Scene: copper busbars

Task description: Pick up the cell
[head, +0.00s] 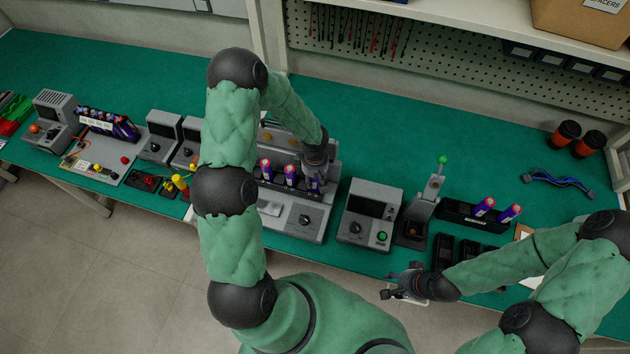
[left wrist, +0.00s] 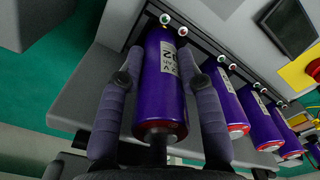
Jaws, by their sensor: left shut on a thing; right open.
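Purple cells with white labels and red ends stand in a row in a grey charger-like device (head: 305,222). In the head view two of them, a cell (head: 265,169) and another cell (head: 290,175), show left of my left gripper (head: 315,182). In the left wrist view my left gripper (left wrist: 160,100) is shut on the end cell (left wrist: 165,75), one finger along each side. That cell is still at its slot, under two small round lights; I cannot tell whether it is lifted. My right gripper (head: 400,289) is open and empty at the bench's front edge.
Neighbouring cells (left wrist: 228,108) stand close beside the right finger. A grey unit with a green button (head: 368,217), a lever press (head: 418,212) and a black tray with two cells (head: 475,217) stand to the right. Green bench top (head: 400,150) is clear behind.

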